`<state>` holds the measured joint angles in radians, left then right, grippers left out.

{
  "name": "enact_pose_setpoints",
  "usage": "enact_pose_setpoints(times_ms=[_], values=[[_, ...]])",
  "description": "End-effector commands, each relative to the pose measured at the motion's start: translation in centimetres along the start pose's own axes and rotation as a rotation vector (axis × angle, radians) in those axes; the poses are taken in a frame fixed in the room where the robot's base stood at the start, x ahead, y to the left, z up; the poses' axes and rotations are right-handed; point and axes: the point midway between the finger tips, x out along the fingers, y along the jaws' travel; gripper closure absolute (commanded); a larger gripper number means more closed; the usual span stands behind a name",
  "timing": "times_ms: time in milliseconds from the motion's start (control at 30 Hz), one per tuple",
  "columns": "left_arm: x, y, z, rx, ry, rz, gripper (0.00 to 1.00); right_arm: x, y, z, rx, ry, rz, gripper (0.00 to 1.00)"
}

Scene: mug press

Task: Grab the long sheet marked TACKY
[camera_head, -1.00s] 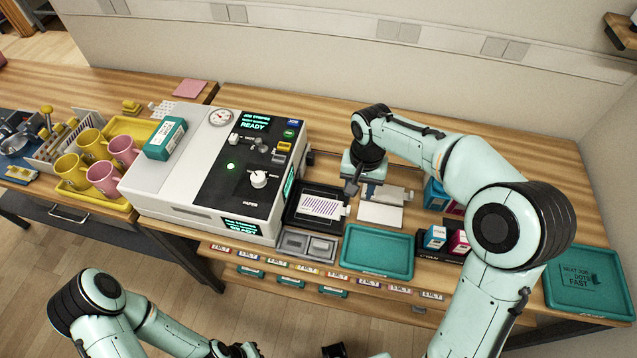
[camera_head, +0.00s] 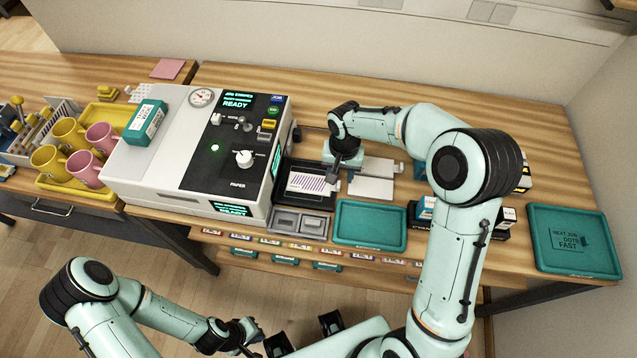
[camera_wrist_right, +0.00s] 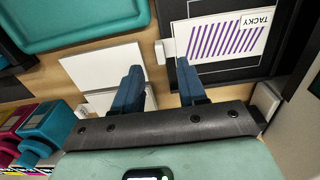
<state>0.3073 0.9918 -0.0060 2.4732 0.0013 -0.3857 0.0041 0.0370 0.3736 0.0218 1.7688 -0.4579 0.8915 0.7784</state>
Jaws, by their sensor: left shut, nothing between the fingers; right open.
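The long white sheet marked TACKY (camera_head: 308,182), with slanted purple stripes, lies in a black tray (camera_head: 289,166) at the right side of the press. In the right wrist view the sheet (camera_wrist_right: 222,38) shows its TACKY label at the far end. My right gripper (camera_wrist_right: 158,75) is open and empty. One fingertip is at the sheet's near end, and the other is over a white panel beside the tray. Whether the finger touches the sheet I cannot tell. My left gripper (camera_head: 252,334) is shut and empty, low at the front, away from the table.
The white press (camera_head: 130,178) stands left of the tray. A grey two-well holder (camera_head: 299,222) and a teal tray (camera_head: 370,243) are in front. White panels (camera_head: 372,188) and ink boxes (camera_head: 426,207) lie to the right. Mugs (camera_head: 87,170) stand far left.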

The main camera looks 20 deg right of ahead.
Motion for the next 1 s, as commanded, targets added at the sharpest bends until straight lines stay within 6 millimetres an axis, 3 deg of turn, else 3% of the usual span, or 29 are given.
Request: enact_pose_setpoints(times_ms=[200, 467, 600, 1000], values=[[-0.1, 0.1, 0.0, 0.0, 0.001, 0.0, 1.0, 2.7, -0.2, -0.1, 0.0, -0.002, 0.001, 0.58], [-0.1, 0.0, 0.0, 0.0, 0.001, 0.0, 1.0, 2.9, -0.2, -0.1, 0.0, 0.0, 0.0, 0.58], [-0.1, 0.0, 0.0, 0.0, 0.0, 0.0, 1.0, 2.9, -0.2, -0.1, 0.0, 0.0, 0.0, 1.0], [-0.1, 0.1, 0.0, 0.0, 0.001, 0.0, 1.0, 2.6, -0.2, -0.1, 0.0, 0.001, 0.0, 1.0]])
